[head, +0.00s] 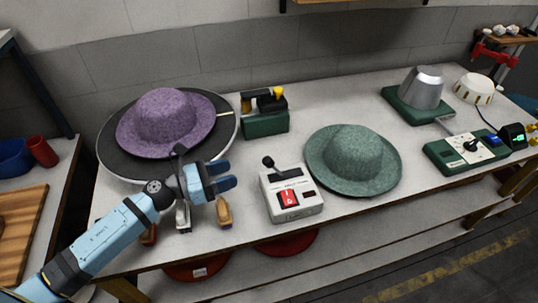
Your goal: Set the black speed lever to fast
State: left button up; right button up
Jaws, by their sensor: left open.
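A white control box (291,207) stands on the bench in the middle of the view. A black lever with a round knob (268,162) rises at its back left and leans to the left. A red rocker switch (288,197) is on its front; its labels are too small to read. My left gripper (233,175) is open and empty, to the left of the box and apart from the lever, its fingers pointing right. My right gripper is out of view.
A purple hat (165,115) sits on a dark round plate (113,160) behind my left arm. A green hat (352,158) lies just right of the box. A green device (265,122) stands behind. Small wooden-handled tools (224,212) lie near the front edge.

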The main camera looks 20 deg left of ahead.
aim_at(263, 161)
pick_arm(q)
jog(key=p+x, duration=0.2)
jog(key=x, duration=0.8)
jog(key=shift+r, duration=0.1)
jog(key=shift+p+x, duration=0.35)
jog(key=shift+x, duration=0.45)
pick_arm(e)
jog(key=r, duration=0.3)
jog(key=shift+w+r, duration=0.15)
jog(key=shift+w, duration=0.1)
pick_arm(q)
jog(key=shift+c, duration=0.4)
grip_shut()
